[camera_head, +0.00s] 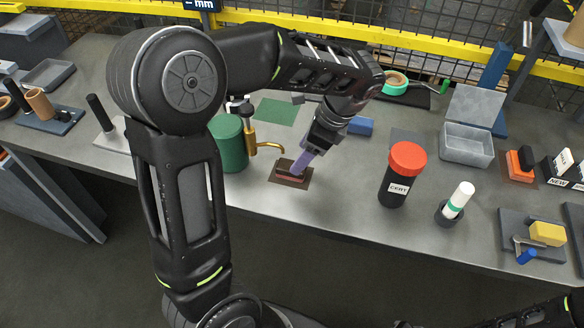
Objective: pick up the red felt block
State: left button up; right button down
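A dull red block (287,177) lies on a small brown mat (283,183) near the front of the bench, left of the black red-capped jar. I take it to be the red felt block. My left gripper (299,170) reaches down from above, with its purplish fingers at the block's right part and hiding some of it. I cannot tell whether the fingers are apart, touching or closed on it. My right gripper is not in view; only part of my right arm shows at the bottom right.
The black jar (394,186) with a red cap stands to the right, beside a white tube (460,196) in a holder. An orange-and-black block (519,164) lies farther right.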

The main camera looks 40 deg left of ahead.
aim_at(282, 169)
pick_arm(q)
jog(key=shift+s+a+f, duration=0.1)
jog(key=shift+f, duration=0.3)
jog(key=shift+f, duration=0.1)
jog(key=p+x, duration=0.1)
jog(key=x, duration=0.4)
jog(key=shift+c, duration=0.5)
grip_shut()
dwell(0.4)
